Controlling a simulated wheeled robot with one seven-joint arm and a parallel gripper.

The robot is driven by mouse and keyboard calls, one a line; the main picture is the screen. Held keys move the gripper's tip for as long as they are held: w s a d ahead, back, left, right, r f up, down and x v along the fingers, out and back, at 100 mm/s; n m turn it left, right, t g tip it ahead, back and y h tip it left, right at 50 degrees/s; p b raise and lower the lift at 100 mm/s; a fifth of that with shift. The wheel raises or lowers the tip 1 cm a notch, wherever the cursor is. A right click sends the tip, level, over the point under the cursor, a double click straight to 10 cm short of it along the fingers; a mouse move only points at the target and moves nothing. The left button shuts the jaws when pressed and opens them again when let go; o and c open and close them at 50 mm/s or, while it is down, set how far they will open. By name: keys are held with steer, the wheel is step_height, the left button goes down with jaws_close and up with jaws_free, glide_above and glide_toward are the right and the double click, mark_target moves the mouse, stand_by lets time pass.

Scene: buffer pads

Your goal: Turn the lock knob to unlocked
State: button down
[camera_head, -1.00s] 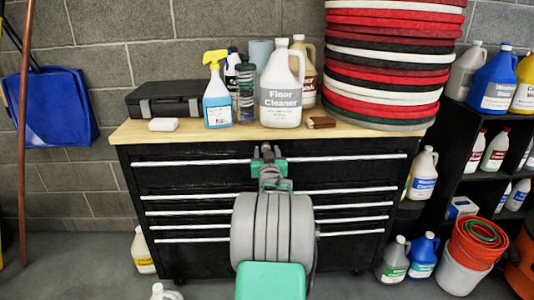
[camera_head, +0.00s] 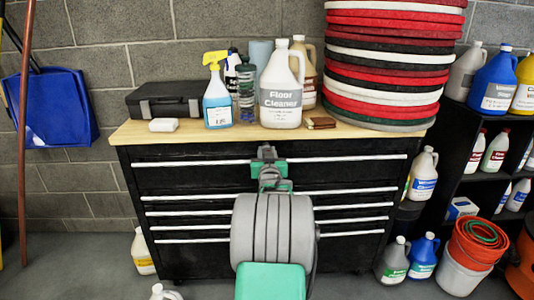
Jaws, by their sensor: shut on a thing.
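The black drawer cabinet (camera_head: 185,180) with a wooden top stands in the middle of the head view. My gripper (camera_head: 267,153) is at the upper front of the cabinet, just below the wooden edge and level with the top drawer's handle bar. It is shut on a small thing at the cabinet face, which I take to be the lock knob. The knob itself is hidden behind the gripper and my arm, so its angle cannot be seen. All the drawers look closed.
On the wooden top (camera_head: 200,135) stand a spray bottle (camera_head: 217,110), a floor cleaner jug (camera_head: 281,100), a black case (camera_head: 165,100) and a tall pad stack (camera_head: 385,65). Shelves of bottles are at right. Buckets (camera_head: 475,250) stand on the floor. A blue dustpan (camera_head: 62,110) hangs at left.

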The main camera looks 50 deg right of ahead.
steer(key=shift+f+n+b, duration=0.15)
steer(key=shift+n+b, duration=0.15)
steer(key=shift+b, duration=0.25)
steer(key=n+b, duration=0.6)
steer(key=b, duration=0.1)
steer(key=n+b, duration=0.7)
steer(key=shift+w+a+f+b, duration=0.1)
steer(key=shift+w+a+b, duration=0.05)
steer(key=shift+b, duration=0.15)
steer(key=shift+n+b, duration=1.2)
steer(key=shift+n, duration=1)
steer(key=c, duration=1.1)
jaws_free()
